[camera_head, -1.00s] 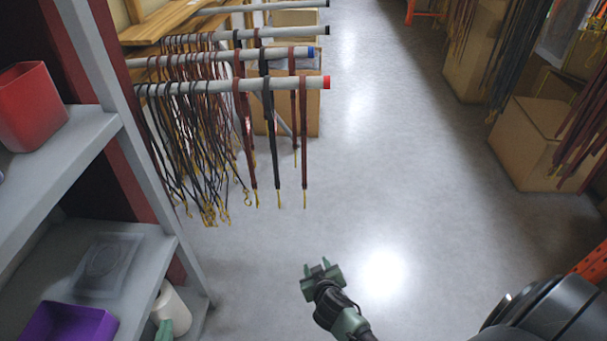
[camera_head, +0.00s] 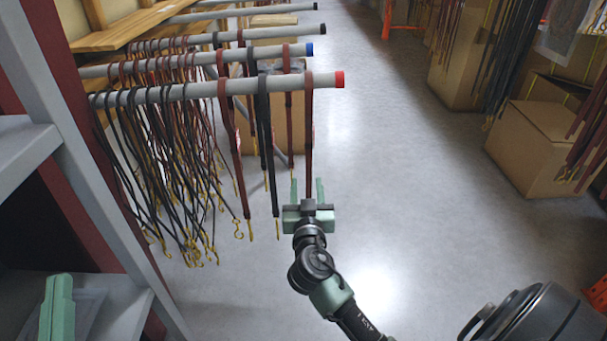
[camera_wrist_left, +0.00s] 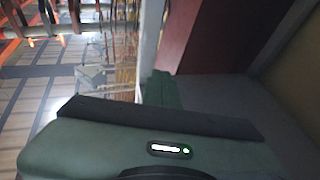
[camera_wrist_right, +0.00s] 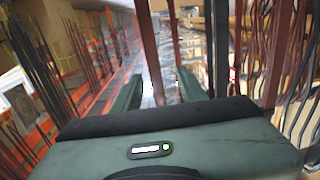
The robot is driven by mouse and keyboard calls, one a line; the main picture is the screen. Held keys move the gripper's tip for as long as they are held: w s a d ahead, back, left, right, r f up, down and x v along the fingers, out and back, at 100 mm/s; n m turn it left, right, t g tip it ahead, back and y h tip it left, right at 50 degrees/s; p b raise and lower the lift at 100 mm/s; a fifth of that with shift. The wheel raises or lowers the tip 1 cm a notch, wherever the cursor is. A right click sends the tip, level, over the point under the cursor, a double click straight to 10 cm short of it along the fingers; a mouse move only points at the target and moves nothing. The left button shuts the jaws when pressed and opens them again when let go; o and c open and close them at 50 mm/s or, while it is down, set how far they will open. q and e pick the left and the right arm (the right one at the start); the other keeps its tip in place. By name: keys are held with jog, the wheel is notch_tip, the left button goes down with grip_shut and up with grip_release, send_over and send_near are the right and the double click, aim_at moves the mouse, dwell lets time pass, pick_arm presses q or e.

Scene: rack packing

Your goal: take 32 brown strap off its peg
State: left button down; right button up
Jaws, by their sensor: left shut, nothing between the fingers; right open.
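Brown straps hang from the red-tipped peg (camera_head: 215,89). The outermost brown strap (camera_head: 309,130) hangs near the tip; I cannot read any number on it. My right gripper (camera_head: 307,188) is open, with its fingers pointing up toward the strap's lower part. In the right wrist view, a brown strap (camera_wrist_right: 151,50) hangs between or just beyond the open fingers (camera_wrist_right: 160,88); exact depth is unclear. The strap's lower end is hidden by the gripper. My left gripper (camera_head: 58,290) is shut and empty by the grey shelf; its fingers also show in the left wrist view (camera_wrist_left: 160,88).
A black strap (camera_head: 265,130) and another brown strap (camera_head: 230,135) hang further in on the peg, then several dark cords (camera_head: 150,150). A blue-tipped peg (camera_head: 190,62) runs behind. The grey shelf post (camera_head: 95,190) stands left.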

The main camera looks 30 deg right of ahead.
aim_at(309, 179)
jog(key=shift+w+d+r, duration=0.1)
jog(key=shift+w+d, duration=0.3)
jog(key=x, duration=0.4)
jog(key=shift+w+d, duration=0.1)
jog(key=shift+d, duration=0.15)
jog(key=shift+w+d, duration=0.15)
jog(key=shift+w, duration=0.1)
pick_arm(q)
jog(key=shift+s+r+t+h, duration=0.2)
jog(key=shift+s+r+t, duration=0.1)
jog(key=shift+r, duration=0.25)
jog(key=shift+s+r+t+h, duration=0.2)
jog(key=shift+s+r+t, duration=0.1)
jog(key=shift+r, duration=0.2)
pick_arm(e)
grip_shut()
